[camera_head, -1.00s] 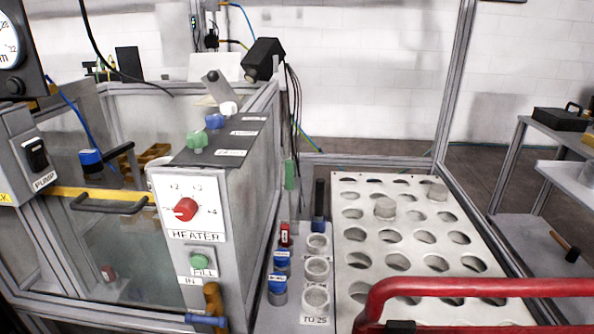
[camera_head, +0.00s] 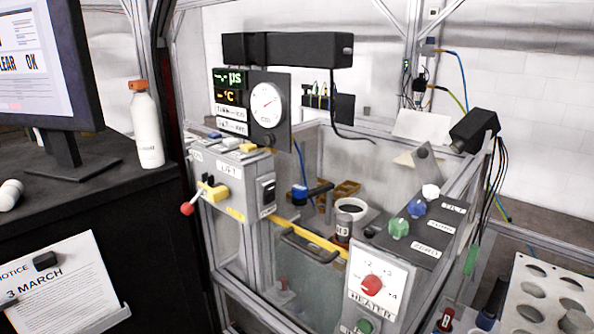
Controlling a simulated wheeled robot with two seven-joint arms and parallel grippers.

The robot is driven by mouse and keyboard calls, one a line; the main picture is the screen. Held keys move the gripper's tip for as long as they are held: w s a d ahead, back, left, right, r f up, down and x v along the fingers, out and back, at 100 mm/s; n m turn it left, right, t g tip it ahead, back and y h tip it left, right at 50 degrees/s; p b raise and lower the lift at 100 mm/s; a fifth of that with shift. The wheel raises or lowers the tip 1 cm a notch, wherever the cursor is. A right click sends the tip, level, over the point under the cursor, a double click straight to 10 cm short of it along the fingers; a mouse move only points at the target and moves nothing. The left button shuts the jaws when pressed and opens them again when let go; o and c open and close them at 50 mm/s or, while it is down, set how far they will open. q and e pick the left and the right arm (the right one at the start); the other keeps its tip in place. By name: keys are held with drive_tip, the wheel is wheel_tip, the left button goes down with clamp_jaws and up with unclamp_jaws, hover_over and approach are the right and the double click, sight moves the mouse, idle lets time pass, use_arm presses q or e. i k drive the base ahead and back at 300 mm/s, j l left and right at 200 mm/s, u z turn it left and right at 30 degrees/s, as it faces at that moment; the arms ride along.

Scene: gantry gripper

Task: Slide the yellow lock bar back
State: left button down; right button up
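A yellow bar (camera_head: 308,235) runs across the front top edge of the glass-walled tank, between the grey control box on the left and the heater panel on the right. A dark handle (camera_head: 310,245) sits just in front of and below it. A small yellow label (camera_head: 235,214) is on the box near the bar's left end; its text is too small to read surely. A separate yellow block (camera_head: 213,192) with a red-knobbed lever (camera_head: 187,208) is on the box's left face. Neither of my grippers shows in this view.
The heater panel (camera_head: 375,285) with a red dial stands right of the bar. A black camera-like box (camera_head: 474,130) overhangs behind it. A gauge panel (camera_head: 268,110) rises behind the control box. A dark desk with a monitor (camera_head: 50,65) and white bottle (camera_head: 146,125) is at left.

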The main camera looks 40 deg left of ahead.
sight(218, 194)
drive_tip(key=u, duration=1.6)
